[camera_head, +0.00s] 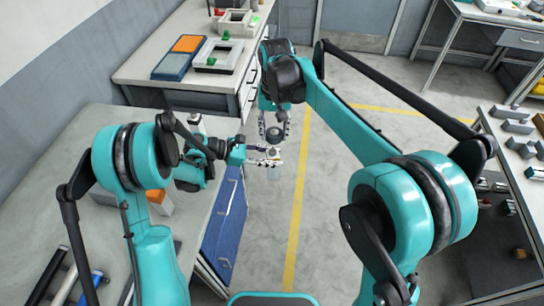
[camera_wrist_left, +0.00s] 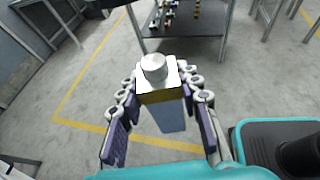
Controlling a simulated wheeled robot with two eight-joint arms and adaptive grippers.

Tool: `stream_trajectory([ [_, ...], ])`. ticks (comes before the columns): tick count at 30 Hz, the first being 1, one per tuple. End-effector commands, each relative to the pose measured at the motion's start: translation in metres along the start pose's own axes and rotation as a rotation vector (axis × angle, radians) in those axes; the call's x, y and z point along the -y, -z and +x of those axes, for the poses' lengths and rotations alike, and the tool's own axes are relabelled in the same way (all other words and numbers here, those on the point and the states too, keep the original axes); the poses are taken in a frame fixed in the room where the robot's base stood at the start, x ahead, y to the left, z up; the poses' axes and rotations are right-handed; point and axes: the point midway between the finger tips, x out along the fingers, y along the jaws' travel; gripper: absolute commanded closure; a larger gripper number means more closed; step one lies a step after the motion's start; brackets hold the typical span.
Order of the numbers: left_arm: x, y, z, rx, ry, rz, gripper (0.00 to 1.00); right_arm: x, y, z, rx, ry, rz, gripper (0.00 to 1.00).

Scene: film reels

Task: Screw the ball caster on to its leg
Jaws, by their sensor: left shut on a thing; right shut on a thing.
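My left gripper (camera_head: 270,158) reaches in from the left over the aisle. In the left wrist view its fingers (camera_wrist_left: 160,112) are shut around a block-like piece (camera_wrist_left: 162,96), which has a pale square top, a yellow band, a blue-grey lower body and a round silver knob (camera_wrist_left: 154,66) on top. I cannot tell whether this piece is the leg or the caster. My right gripper (camera_head: 275,130) points down just above the left one and is shut on a small grey roundish thing (camera_head: 274,134), mostly hidden by the fingers. I cannot tell whether the two pieces touch.
A grey bench (camera_head: 70,150) stands at the left, with blue drawers (camera_head: 226,215) below it. A bench behind holds a blue and orange tray (camera_head: 180,57) and a pale frame (camera_head: 219,56). A bench with metal blocks (camera_head: 518,127) stands at the right. The floor between is clear.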

Motion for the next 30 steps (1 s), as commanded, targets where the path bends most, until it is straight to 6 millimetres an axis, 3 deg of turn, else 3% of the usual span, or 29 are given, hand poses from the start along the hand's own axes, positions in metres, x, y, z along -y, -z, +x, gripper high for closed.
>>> stream_trajectory([
  [13,0.0,0.0,0.0,0.001,0.0,0.0,1.0,0.003,0.0,-0.002,0.0,0.0,0.0,0.88],
  [24,0.0,0.0,0.0,0.001,0.0,0.0,1.0,0.003,0.0,0.029,-0.001,0.0,0.0,0.88],
  [30,0.0,0.0,0.0,0.001,0.0,0.0,1.0,0.003,0.0,0.036,-0.002,0.0,0.001,0.88],
])
